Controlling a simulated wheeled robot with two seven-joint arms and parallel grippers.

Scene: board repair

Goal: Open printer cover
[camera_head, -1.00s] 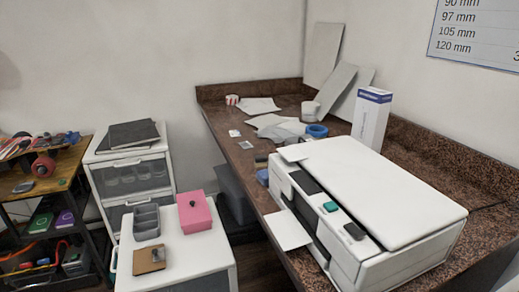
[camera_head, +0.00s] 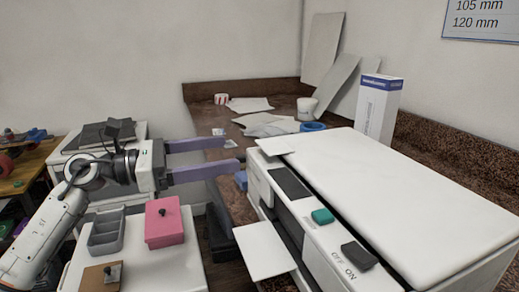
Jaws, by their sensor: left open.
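The white printer (camera_head: 325,250) stands on the brown speckled counter at the right, running out of the picture at the lower right. Its large flat cover (camera_head: 400,190) lies shut on top. On its front strip are a dark panel, a green button (camera_head: 322,216) and a dark switch (camera_head: 359,255) beside the words OFF and ON. A white tray flap (camera_head: 264,250) sticks out in front. My left gripper (camera_head: 232,155) is open and empty, its two purple fingers pointing right, left of the printer's far end and apart from it. My right gripper is not in view.
A pink box (camera_head: 164,222) and a grey divided tray (camera_head: 106,232) stand on a white cabinet below my left arm. A tall white box (camera_head: 377,110), blue tape (camera_head: 312,126) and papers lie behind the printer. Boards lean on the wall.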

